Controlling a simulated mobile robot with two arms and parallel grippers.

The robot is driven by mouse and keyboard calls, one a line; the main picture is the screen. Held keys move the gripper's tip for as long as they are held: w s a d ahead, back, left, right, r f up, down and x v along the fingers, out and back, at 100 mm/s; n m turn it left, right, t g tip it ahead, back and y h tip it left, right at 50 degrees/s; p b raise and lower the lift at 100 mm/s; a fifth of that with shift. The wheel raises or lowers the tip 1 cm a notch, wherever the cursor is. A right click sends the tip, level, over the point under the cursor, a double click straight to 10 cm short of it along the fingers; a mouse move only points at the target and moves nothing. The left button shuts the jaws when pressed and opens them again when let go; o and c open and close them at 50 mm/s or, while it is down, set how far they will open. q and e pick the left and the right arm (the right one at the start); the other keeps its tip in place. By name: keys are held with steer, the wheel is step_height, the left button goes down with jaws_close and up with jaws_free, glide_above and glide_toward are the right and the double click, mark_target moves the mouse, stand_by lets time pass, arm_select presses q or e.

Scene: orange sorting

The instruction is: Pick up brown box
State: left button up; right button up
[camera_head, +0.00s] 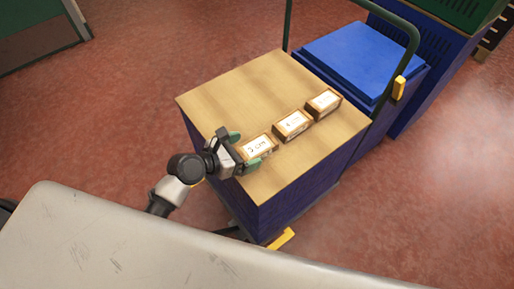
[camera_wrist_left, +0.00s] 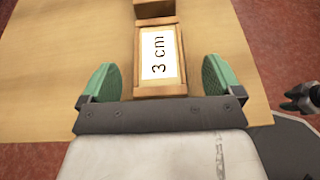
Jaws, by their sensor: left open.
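Three small brown boxes with white labels stand in a slanting row on a wooden-topped cart. My left gripper (camera_head: 243,149) is open at the nearest box. In the left wrist view its green fingertips (camera_wrist_left: 160,80) are spread on either side of the box's near end, with gaps on both sides. My right gripper (camera_wrist_left: 302,99) seems to show at the right edge there, its jaws unclear.
The cart's wooden top (camera_head: 225,100) is bare to the left of the boxes. A dark green handle (camera_head: 413,52) rises at the cart's far side. A blue container (camera_head: 357,60) stands behind it. A pale surface (camera_head: 130,245) fills the foreground.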

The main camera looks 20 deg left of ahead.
mark_target(256, 146)
arm_select(q)
steer(key=x, duration=0.3)
steer(key=shift+w+f, duration=0.1)
steer(key=shift+w, duration=0.15)
arm_select(e)
steer(key=shift+w+a+r, duration=0.2)
steer(key=shift+w+r, duration=0.6)
steer(key=shift+w, duration=0.25)
arm_select(q)
steer(key=shift+c, duration=0.2)
steer(key=c, duration=1)
arm_select(e)
steer(key=shift+s, duration=0.1)
